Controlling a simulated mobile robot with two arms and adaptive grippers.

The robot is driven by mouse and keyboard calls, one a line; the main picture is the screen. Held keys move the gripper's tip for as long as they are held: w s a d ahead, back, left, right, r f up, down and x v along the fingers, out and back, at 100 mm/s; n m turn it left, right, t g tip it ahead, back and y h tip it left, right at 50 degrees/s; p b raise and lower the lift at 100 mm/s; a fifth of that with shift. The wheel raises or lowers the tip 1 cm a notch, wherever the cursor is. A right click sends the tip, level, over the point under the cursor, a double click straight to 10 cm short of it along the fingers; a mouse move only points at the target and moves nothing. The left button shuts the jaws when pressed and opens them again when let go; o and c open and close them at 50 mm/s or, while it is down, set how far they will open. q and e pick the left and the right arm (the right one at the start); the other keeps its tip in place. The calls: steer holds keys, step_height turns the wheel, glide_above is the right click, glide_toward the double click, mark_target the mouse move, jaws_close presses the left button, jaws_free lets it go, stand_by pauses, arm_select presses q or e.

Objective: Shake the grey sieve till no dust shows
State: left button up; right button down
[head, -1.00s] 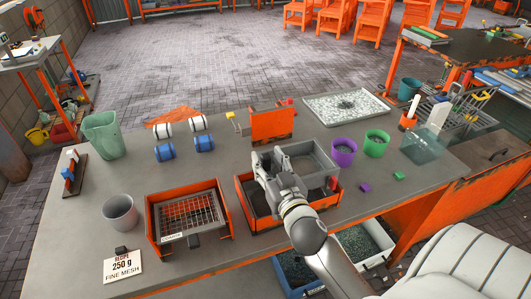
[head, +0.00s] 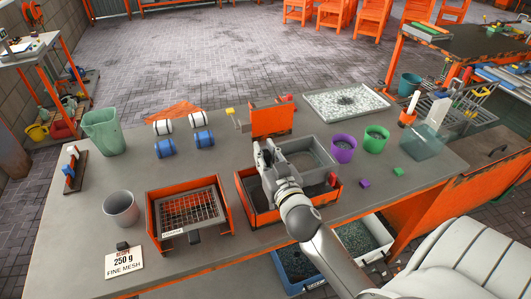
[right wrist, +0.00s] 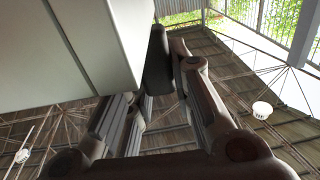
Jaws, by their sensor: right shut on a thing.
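The grey sieve (head: 322,152) is a square-walled box above the orange tray (head: 262,215) at the middle of the table in the head view. My right gripper (head: 266,153) is shut on its left side. My gripper and arm cover part of the sieve and tray. The sieve's inside looks dark grey; I cannot tell how much dust lies on its mesh. The right wrist view shows a pale sieve wall (right wrist: 60,55) beside my right gripper's fingers (right wrist: 158,75). My left gripper is not in view.
An orange-framed coarse mesh (head: 187,210) and a grey cup (head: 121,208) stand to the left. Purple (head: 342,148) and green (head: 376,138) pots stand to the right. A pebble tray (head: 345,101) lies behind.

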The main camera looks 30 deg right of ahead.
steer(key=a, duration=0.2)
steer(key=w+a, duration=0.1)
steer(key=a, duration=0.1)
steer(key=shift+a+b, duration=0.2)
steer(key=shift+b, duration=0.2)
steer(key=shift+f, duration=0.1)
steer(key=c, duration=1.3)
jaws_free()
steer(key=shift+s, duration=0.1)
steer(key=shift+v, duration=3.65)
